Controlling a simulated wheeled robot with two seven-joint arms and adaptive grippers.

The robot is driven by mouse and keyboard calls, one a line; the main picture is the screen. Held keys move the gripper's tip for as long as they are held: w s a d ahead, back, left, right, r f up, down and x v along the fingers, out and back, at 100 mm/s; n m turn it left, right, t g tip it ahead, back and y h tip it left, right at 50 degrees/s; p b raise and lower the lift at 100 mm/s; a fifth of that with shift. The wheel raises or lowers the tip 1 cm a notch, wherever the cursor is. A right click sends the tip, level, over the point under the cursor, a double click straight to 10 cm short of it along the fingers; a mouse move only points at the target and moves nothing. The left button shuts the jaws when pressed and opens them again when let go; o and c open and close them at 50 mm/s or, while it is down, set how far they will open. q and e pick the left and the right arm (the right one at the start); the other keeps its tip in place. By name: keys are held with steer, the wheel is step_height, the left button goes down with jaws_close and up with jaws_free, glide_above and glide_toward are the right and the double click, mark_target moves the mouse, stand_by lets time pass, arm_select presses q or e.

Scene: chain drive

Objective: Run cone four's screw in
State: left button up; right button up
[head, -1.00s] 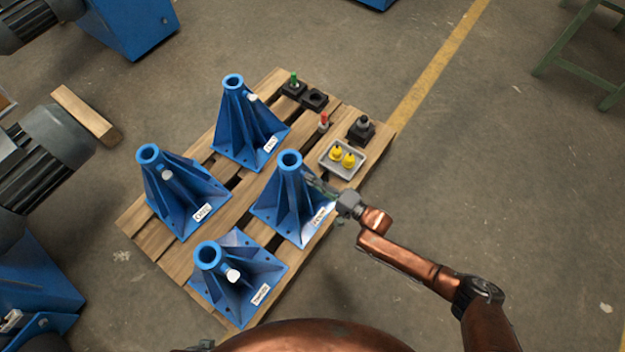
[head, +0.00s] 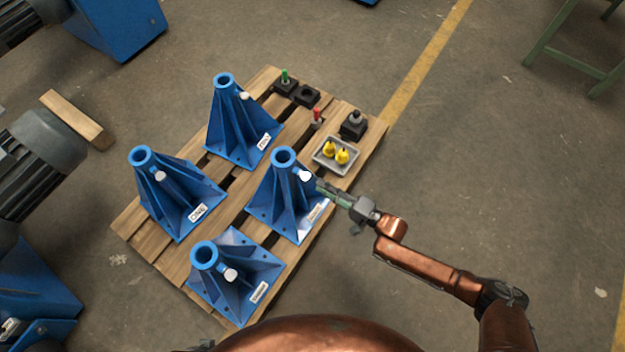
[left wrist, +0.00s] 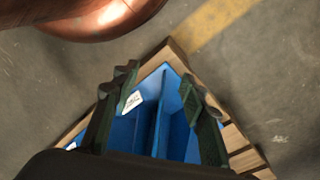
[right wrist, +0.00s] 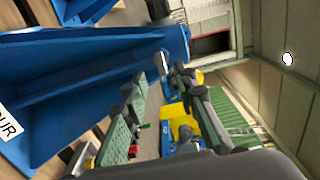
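Cone four (head: 284,190) is the blue cone at the right of the pallet group, its label partly readable in the right wrist view (right wrist: 70,95). Its screw (head: 305,175) shows a white head on the upper right side; a pale end also shows in the right wrist view (right wrist: 165,58). My right gripper (head: 324,189) is just right of and below the screw, apart from it; in the right wrist view its fingers (right wrist: 168,108) are apart and empty. My left gripper (left wrist: 155,88) is open and empty, with a blue cone beyond its fingers; the head view hardly shows it.
Three other blue cones (head: 237,130), (head: 170,195), (head: 230,280) stand on the wooden pallet (head: 150,245). A grey tray (head: 322,166) with yellow parts, black blocks (head: 352,131) and green and red pieces (head: 317,117) lie behind.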

steer(key=shift+v, duration=2.4)
